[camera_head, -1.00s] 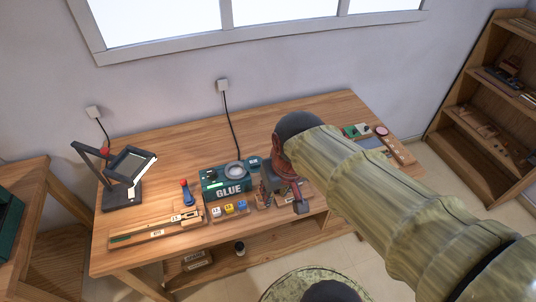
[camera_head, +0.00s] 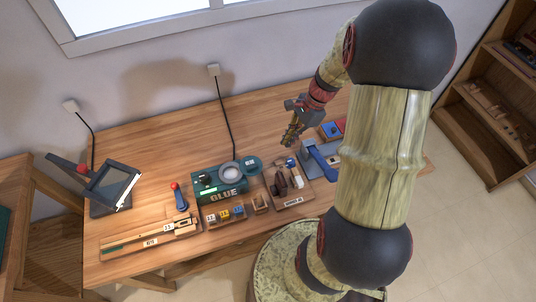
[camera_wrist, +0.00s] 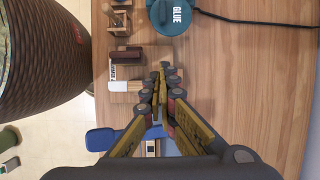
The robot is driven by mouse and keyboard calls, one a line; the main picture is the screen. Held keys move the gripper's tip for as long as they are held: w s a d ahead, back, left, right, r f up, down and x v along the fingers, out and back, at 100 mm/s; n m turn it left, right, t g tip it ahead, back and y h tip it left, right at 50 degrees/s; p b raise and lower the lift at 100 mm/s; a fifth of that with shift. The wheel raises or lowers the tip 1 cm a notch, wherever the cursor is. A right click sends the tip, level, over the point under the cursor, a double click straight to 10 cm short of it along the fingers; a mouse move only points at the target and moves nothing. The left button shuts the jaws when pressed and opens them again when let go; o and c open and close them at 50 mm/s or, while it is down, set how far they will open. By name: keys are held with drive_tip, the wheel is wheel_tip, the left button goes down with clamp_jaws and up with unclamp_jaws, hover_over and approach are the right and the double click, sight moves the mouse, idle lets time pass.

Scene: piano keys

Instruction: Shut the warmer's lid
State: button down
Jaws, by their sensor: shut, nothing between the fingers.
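The glue warmer is a green box (camera_head: 207,187) marked GLUE, with a round grey pot opening (camera_head: 231,171) on top. Its teal round lid (camera_head: 252,163) is swung out to the right of the opening, which is uncovered. In the wrist view the lid (camera_wrist: 182,14) shows at the top edge with GLUE on it, partly cut off. My gripper (camera_head: 290,141) is shut and empty, above the bench to the right of and behind the lid, apart from it. Its fingertips (camera_wrist: 163,68) meet in the wrist view.
A tray with brown blocks (camera_head: 291,199) and a blue-handled tool (camera_head: 320,161) lie to the right of the warmer. Number blocks (camera_head: 225,214) stand in front. A black cord (camera_head: 229,125) runs behind it. The bench's back left is clear.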

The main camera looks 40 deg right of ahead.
sight(242, 174)
drive_tip(key=w+a+f+b, duration=0.2)
drive_tip(key=a+f, duration=0.5)
drive_tip(key=f, duration=0.2)
drive_tip(key=shift+a+f, duration=0.2)
drive_tip(key=shift+w, duration=0.1)
drive_tip(key=a, duration=0.2)
drive_tip(key=w+a+p, duration=0.1)
drive_tip(key=a, duration=0.2)
drive_tip(key=w+a, duration=0.1)
drive_tip(key=a, duration=0.2)
drive_tip(key=shift+w+a, duration=0.1)
drive_tip(key=shift+w, duration=0.1)
